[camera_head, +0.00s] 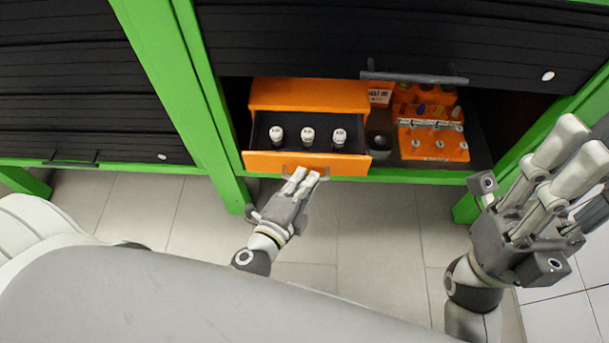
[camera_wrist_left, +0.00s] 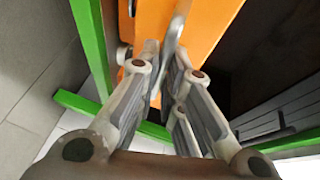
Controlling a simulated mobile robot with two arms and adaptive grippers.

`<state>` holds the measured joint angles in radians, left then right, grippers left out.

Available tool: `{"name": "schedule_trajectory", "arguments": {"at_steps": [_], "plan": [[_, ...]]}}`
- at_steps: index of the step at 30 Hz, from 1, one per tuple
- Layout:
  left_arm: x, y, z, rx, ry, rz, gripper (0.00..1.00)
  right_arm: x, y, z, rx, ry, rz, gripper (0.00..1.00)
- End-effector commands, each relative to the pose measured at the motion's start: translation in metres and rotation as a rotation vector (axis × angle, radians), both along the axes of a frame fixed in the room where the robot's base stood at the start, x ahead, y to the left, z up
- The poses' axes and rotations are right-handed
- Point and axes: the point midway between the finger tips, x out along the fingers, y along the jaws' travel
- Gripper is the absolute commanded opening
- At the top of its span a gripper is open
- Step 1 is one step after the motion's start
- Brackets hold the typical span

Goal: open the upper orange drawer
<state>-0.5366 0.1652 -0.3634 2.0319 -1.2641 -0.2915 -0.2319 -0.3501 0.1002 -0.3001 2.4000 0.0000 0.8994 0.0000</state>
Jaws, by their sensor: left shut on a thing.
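The upper orange drawer (camera_head: 260,160) is pulled out of its orange cabinet (camera_head: 310,93), and its dark inside shows. Three white-and-grey cylindrical parts (camera_head: 308,136) stand upright in it. My left gripper (camera_head: 304,177) is at the middle of the drawer front. In the left wrist view my left gripper (camera_wrist_left: 165,78) is shut on the grey metal handle (camera_wrist_left: 175,42), with the orange front (camera_wrist_left: 205,25) just beyond. In the head view the fingers hide most of the handle. My right gripper (camera_head: 580,165) is at the right, empty, with fingers spread, away from the drawer.
Right of the drawer, an orange rack (camera_head: 436,148) holds several small parts, and a dark cup (camera_head: 379,144) stands beside it. A black shutter (camera_head: 420,40) hangs above. Green frame posts (camera_head: 207,100) flank the compartment. The tiled floor (camera_head: 375,235) in front is clear.

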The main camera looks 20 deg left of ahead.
Motion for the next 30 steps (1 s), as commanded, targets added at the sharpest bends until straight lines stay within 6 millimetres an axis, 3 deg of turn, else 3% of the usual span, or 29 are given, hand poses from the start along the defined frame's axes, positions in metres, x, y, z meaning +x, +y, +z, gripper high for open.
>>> {"name": "schedule_trajectory", "arguments": {"at_steps": [8,9,14,24,30], "plan": [[-0.001,-0.001,-0.001,-0.001,0.002,-0.002,0.0,0.0,0.0,0.0,0.001,-0.002,0.0,0.34],[-0.001,-0.001,-0.001,-0.001,0.002,-0.002,0.11,0.0,0.0,0.0,0.001,-0.002,0.0,0.34],[0.0,-0.001,-0.001,0.0,0.002,-0.001,0.3,0.0,0.0,0.0,0.0,-0.001,0.0,0.34],[-0.001,0.0,0.0,0.0,0.0,0.0,0.3,0.0,0.0,0.0,0.001,-0.001,-0.001,0.34],[-0.016,0.002,0.002,-0.001,0.002,0.002,0.3,0.0,0.0,0.0,0.001,-0.001,0.0,0.34]]}}
